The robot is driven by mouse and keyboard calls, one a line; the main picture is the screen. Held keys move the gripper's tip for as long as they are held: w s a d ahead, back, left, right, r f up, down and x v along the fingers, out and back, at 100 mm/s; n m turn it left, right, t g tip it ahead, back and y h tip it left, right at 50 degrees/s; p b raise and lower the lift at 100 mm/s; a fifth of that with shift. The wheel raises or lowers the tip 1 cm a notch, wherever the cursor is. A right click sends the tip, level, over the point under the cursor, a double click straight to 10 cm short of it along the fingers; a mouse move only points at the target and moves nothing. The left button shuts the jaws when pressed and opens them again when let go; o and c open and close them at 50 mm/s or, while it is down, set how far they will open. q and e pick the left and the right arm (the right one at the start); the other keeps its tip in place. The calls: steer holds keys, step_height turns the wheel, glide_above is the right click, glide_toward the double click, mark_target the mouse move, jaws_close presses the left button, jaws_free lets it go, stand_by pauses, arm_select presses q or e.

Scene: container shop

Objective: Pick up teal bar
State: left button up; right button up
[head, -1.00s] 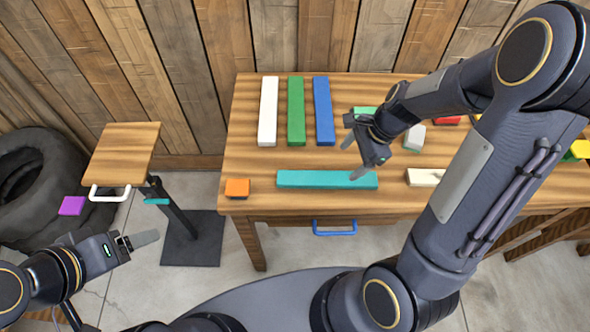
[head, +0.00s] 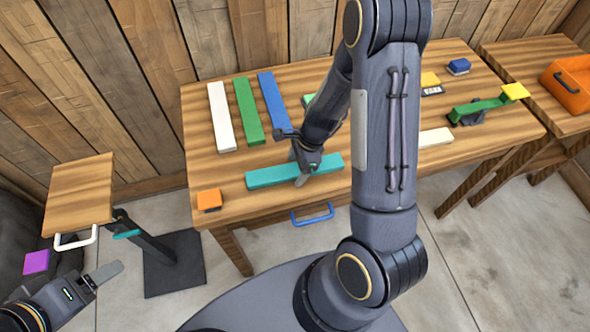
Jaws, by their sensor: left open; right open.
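The teal bar (head: 270,176) lies flat along the front of the wooden table (head: 230,212). My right gripper (head: 303,168) is open at the bar, right of its middle, with one finger on the near side and the other towards the far side. I cannot tell whether the fingers touch it. My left gripper (head: 104,273) is open and empty at the lower left, away from the table.
White (head: 221,117), green (head: 249,111) and blue bars (head: 273,101) lie behind the teal bar. An orange block (head: 209,200) sits to its left. A cream bar (head: 434,137) and a green beam with a yellow block (head: 514,91) are to the right. A small stand (head: 80,190) is at left.

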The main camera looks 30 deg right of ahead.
steer(key=c, duration=1.2)
steer(key=shift+r, duration=0.1)
